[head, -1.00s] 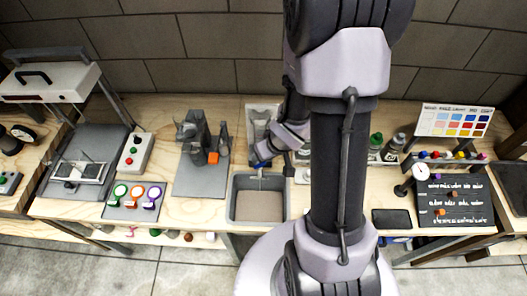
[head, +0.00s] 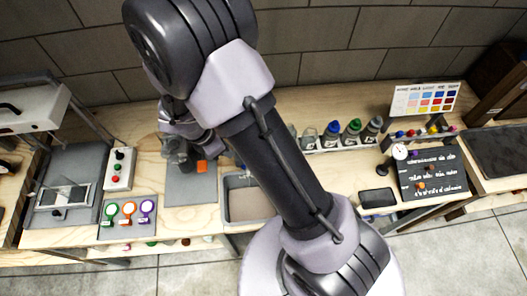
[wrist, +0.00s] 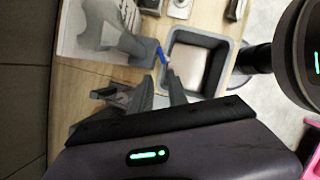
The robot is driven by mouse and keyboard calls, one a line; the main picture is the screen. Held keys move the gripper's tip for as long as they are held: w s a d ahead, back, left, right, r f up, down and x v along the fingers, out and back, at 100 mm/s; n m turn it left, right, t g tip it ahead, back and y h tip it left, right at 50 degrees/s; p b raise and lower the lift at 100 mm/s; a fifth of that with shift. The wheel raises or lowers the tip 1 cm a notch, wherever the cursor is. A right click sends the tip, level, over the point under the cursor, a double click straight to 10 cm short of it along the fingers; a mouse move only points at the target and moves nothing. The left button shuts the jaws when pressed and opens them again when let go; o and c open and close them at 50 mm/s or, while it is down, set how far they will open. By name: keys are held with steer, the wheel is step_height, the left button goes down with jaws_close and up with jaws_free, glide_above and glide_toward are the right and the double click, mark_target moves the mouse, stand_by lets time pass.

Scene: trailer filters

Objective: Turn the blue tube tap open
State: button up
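The blue tube tap (wrist: 161,56) shows in the wrist view as a small blue piece at the near edge of the grey sink (wrist: 232,62). In the head view the sink (head: 228,209) is partly covered by my arm, and the tap is hard to make out. My gripper (wrist: 157,80) shows in the wrist view with its two dark fingers apart and nothing between them. The fingertips appear just short of the tap in the picture; I cannot tell the height between them. In the head view my gripper is mostly hidden beside the grey stand.
A grey stand with an orange block (head: 202,166) is left of the sink. Several bottles (head: 353,130) stand in a rack to the right. A black phone-like slab (head: 377,198) and a dark board (head: 432,175) lie farther right. Coloured round tags (head: 128,208) lie left.

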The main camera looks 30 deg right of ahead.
steer(key=shift+n, duration=0.4)
steer(key=b+x, duration=0.5)
steer(key=x, duration=1.2)
steer(key=shift+s+d, duration=0.1)
steer(key=shift+s, duration=0.1)
steer(key=shift+c, duration=0.2)
jaws_close()
